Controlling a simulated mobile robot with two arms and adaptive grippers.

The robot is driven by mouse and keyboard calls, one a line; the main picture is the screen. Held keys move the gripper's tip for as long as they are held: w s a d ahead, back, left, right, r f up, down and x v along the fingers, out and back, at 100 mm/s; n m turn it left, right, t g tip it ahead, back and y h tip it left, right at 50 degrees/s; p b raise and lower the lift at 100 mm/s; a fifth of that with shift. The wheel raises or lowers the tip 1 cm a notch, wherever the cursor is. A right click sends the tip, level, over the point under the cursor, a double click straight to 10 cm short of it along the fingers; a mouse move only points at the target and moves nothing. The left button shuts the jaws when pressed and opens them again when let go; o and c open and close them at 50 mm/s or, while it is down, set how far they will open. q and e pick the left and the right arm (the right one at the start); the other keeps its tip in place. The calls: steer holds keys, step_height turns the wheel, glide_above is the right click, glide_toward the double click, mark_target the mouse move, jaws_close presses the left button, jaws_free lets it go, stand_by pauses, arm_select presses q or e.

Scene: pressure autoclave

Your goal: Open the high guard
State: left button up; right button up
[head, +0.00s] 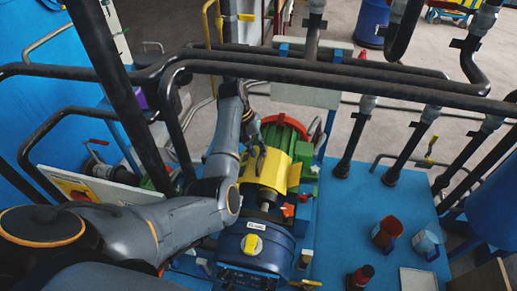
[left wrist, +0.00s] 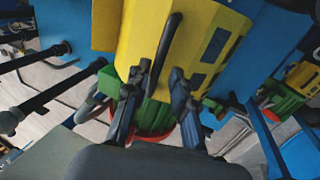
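The yellow guard (head: 270,172) sits over the shaft between a green and red motor (head: 284,135) and a blue machine housing (head: 255,248). In the left wrist view the guard (left wrist: 205,45) fills the upper middle, with dark slots and a black handle (left wrist: 167,45) on it. My left gripper (head: 256,152) is at the guard's upper left part. In the left wrist view my left gripper (left wrist: 157,88) is open, its two fingers apart with the handle's end between them. I cannot tell whether a finger touches the handle. My right gripper is not in view.
Thick black pipes (head: 330,78) cross above and behind the guard. A white control panel (head: 105,188) stands at left. A red cup (head: 386,232), a pale blue cup (head: 428,240) and a dark red-topped bottle (head: 361,277) stand on the blue surface at right.

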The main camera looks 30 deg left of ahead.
arm_select(q)
steer(key=shift+a, duration=0.1)
steer(key=shift+r, duration=0.45)
steer(key=v, duration=0.6)
steer(key=shift+a+r, duration=0.2)
steer(key=shift+a, duration=0.05)
